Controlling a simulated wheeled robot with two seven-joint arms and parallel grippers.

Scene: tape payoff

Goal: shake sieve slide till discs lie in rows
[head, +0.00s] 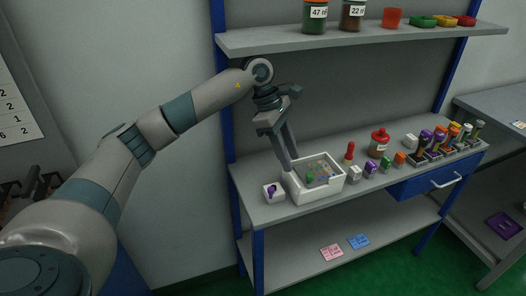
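A white open-topped box (326,189) stands on the bench near its left end. A grey surface with small coloured spots (318,166), possibly the sieve slide with discs, lies inside it; the spots are too small to tell whether they form rows. A green piece (309,177) shows in the box. My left gripper (289,166) points down at the box's left wall, its long fingers close together with the tips at the rim. Whether they grip the rim or something there is too small to tell. My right gripper is out of view.
A small white block with a purple part (271,192) sits left of the box. A shelf (290,38) with jars hangs above. A blue drawer (425,184) is below.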

